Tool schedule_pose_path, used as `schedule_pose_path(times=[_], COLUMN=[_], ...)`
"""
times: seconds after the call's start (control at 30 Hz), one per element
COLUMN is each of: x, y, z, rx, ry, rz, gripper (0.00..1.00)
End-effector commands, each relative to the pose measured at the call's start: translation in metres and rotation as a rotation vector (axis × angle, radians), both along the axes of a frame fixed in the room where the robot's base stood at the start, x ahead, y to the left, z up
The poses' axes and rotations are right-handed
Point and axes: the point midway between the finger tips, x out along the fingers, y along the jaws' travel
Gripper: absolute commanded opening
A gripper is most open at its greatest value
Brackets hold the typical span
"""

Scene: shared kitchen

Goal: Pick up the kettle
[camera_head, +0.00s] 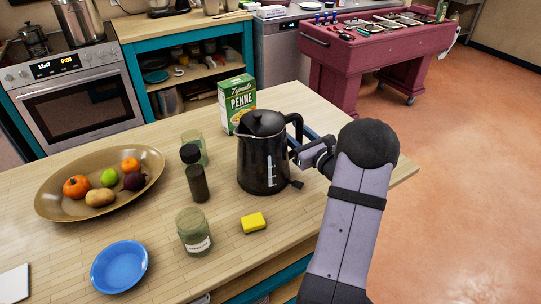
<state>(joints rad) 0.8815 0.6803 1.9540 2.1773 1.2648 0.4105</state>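The kettle (262,160) is black with a lid, a front spout and pale level marks on its side. It stands upright on the wooden table, with its handle (297,127) on the right side. My gripper (297,160) is at the lower part of the handle, coming in from the right. A dark fingertip shows just right of the kettle's base. The handle and my wrist hide much of the fingers, so I cannot tell whether they are closed on the handle.
A green penne box (237,102) stands behind the kettle. A dark bottle (195,174) and two glass jars (194,232) (201,144) stand to its left. A yellow sponge (253,222) lies in front. A fruit bowl (60,203) and blue bowl (119,266) are farther left.

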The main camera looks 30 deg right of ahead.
Motion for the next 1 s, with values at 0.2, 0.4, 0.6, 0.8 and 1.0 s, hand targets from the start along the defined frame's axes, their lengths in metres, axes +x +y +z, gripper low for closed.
schedule_pose_path(times=[0.2, 0.4, 0.6, 0.8, 1.0], x=[-0.0002, -0.0004, -0.0004, -0.0004, -0.0004], y=[0.0001, 0.0001, 0.0002, 0.0003, 0.0004], z=[-0.0005, -0.0004, -0.0004, -0.0004, -0.0003], rx=[0.000, 0.000, 0.002, 0.003, 0.004], ry=[0.001, 0.001, 0.001, 0.000, 0.000], rz=[0.000, 0.000, 0.000, 0.000, 0.001], gripper=[0.24, 0.00, 0.00, 0.00, 0.00])
